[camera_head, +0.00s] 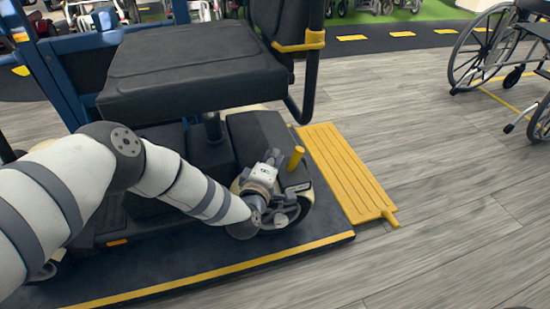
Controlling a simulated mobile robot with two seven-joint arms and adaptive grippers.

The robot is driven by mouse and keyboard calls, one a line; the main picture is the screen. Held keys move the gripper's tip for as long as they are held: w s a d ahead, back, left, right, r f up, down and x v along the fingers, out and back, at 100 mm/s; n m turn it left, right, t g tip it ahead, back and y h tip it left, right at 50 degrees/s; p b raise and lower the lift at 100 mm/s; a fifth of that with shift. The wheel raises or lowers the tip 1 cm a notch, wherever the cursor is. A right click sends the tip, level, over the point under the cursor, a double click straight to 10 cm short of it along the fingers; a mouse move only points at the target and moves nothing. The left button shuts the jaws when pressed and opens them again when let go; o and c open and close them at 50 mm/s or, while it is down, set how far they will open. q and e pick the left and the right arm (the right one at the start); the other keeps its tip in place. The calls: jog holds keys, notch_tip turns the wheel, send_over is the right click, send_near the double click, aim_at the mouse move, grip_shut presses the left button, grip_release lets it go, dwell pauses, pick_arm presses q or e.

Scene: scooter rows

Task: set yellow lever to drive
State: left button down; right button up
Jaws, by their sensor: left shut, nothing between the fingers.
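The yellow lever (296,158) is a short, thick post. It stands tilted a little to the right on the rear of a dark scooter (258,133), above a wheel and behind the seat. My left gripper (271,157) is just to the left of the lever, its fingers shut with nothing between them. A narrow gap seems to show between them, though depth is hard to judge. My left arm and wrist hide part of the scooter's side and wheel. My right gripper is not in view.
The scooter's black seat (195,65) and a dark post with a yellow clamp (301,42) rise above the lever. The scooter stands on a yellow-edged dark platform (230,262). A yellow ramp (345,170) lies behind it. A wheelchair (490,45) stands at right; floor between is clear.

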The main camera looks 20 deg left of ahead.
pick_arm(q)
jog(key=s+r+p, duration=0.1)
jog(key=s+p, duration=0.2)
jog(key=s, duration=0.6)
jog(key=shift+s+d+r+p, duration=0.2)
jog(key=shift+s+r+p, duration=0.1)
jog(key=shift+s+r, duration=0.1)
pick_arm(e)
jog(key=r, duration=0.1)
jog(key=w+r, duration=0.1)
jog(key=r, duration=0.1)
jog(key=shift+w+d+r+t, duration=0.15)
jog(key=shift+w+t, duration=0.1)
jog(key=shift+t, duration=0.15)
